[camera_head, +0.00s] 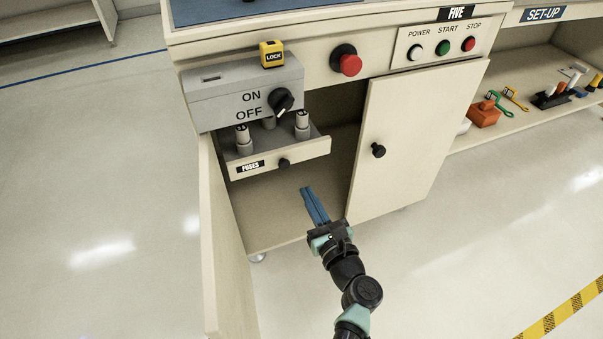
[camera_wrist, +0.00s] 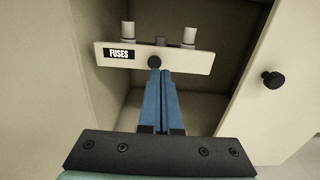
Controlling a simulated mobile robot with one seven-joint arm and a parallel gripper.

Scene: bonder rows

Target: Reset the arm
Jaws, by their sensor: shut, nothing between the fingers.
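My gripper (camera_head: 314,205) is shut and empty, its blue fingers pressed together. In the head view it is in front of the open cabinet (camera_head: 285,215), below the pulled-out fuse drawer (camera_head: 310,152). In the wrist view my gripper (camera_wrist: 161,75) points towards the black knob (camera_wrist: 154,62) of the fuse drawer (camera_wrist: 190,58), and its tips overlap the area just under the knob. I cannot tell whether they touch. My arm reaches in from the bottom of the head view.
The left cabinet door (camera_head: 225,240) stands open; the right door (camera_head: 410,140) has a black knob (camera_head: 378,150). Above are the ON/OFF switch (camera_head: 281,101), a yellow lock (camera_head: 272,54) and a red button (camera_head: 350,65). A shelf (camera_head: 520,118) holds tools. The floor at right is clear.

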